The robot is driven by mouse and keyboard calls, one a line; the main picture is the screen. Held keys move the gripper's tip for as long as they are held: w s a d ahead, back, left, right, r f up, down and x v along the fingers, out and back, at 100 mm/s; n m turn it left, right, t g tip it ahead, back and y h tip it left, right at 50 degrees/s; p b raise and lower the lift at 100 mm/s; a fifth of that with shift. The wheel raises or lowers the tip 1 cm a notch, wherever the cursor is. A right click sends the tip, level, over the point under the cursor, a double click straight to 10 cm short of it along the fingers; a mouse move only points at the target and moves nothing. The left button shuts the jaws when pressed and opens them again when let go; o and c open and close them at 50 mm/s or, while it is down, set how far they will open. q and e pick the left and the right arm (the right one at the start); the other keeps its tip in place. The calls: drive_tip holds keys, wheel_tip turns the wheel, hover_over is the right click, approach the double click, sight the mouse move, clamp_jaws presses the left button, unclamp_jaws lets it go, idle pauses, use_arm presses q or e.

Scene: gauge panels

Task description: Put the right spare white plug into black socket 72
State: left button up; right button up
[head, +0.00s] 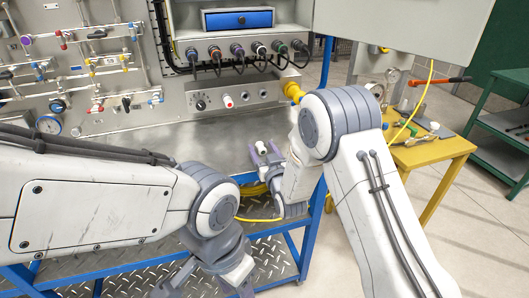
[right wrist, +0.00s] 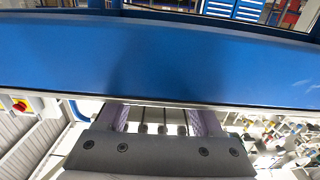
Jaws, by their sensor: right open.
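My right gripper (head: 265,149) is open over the steel bench, its two purple fingers pointing toward the panel. A small white piece (head: 261,147), perhaps a white plug, shows between the fingers; I cannot tell if they touch it. In the right wrist view the open fingers (right wrist: 160,121) show, with small dark pieces between them. A row of sockets (head: 238,49) with cabled plugs runs along the panel, one plug white (head: 259,48). Socket numbers are unreadable, so socket 72 cannot be picked out. My left gripper (head: 208,286) is low at the bottom; its fingertips are unclear.
A lower panel holds a dial (head: 200,104) and a white-and-red piece (head: 227,101). A yellow table (head: 437,152) stands right. A blue beam (right wrist: 160,60) crosses the wrist view. The bench (head: 160,143) has bare room left of my right gripper.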

drive_tip(key=b+v, duration=0.2)
drive_tip(key=v, duration=0.8)
drive_tip(key=shift+s, duration=0.2)
drive_tip(key=shift+r, duration=0.1)
